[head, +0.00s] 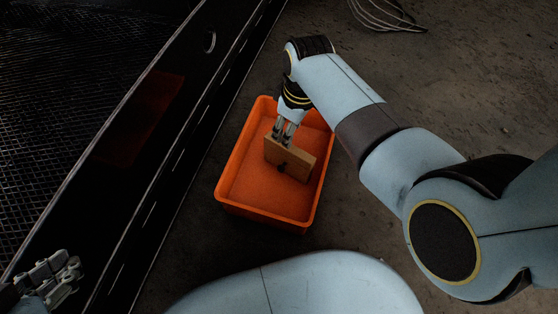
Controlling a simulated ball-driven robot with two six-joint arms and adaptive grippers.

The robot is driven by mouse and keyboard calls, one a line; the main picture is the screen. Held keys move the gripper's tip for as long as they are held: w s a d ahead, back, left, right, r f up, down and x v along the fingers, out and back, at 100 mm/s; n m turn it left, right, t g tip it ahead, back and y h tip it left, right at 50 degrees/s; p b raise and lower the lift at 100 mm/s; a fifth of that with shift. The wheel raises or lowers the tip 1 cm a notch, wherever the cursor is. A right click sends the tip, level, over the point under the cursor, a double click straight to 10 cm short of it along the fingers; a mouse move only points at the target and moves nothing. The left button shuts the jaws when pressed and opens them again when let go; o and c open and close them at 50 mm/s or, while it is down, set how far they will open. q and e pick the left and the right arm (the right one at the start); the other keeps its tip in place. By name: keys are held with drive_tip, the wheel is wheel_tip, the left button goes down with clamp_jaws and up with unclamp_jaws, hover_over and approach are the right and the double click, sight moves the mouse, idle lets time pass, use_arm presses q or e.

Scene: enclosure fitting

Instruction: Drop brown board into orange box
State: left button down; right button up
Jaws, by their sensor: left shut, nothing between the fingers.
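The orange box (228,190) stands on the floor in the middle of the head view, open at the top. The brown board (298,161) is within the box's outline, tilted, with a small dark mark on its face. My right gripper (283,133) reaches down from above and is shut on the board's upper edge. I cannot tell whether the board touches the bottom of the box. My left gripper (62,270) is at the lower left, away from the box, shut and empty.
A long black frame (150,120) with a mesh panel (70,70) runs diagonally left of the box. Loose pale cable (385,15) lies on the floor at the top. The dark floor (480,80) at the upper right is clear.

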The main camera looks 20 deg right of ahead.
use_arm(q)
drive_tip(key=shift+r, duration=0.1)
use_arm(e)
drive_tip(key=shift+o, duration=0.3)
drive_tip(key=shift+r, duration=0.1)
use_arm(q)
drive_tip(key=w+r+t+p, duration=0.1)
drive_tip(key=w+r+p, duration=0.1)
drive_tip(key=r+p, duration=0.7)
drive_tip(key=w+r+t+p, duration=0.1)
drive_tip(key=w+r+p, duration=0.2)
drive_tip(key=r+p, duration=0.6)
wheel_tip(320, 180, up, 5)
drive_tip(key=shift+f, duration=0.2)
use_arm(e)
drive_tip(key=w+r, duration=0.3)
drive_tip(key=r, duration=0.8)
drive_tip(key=w+r, duration=0.4)
drive_tip(key=r, duration=0.7)
drive_tip(key=w+a+r, duration=0.1)
drive_tip(key=w+r, duration=0.3)
drive_tip(key=r, duration=0.7)
drive_tip(key=shift+w, duration=0.1)
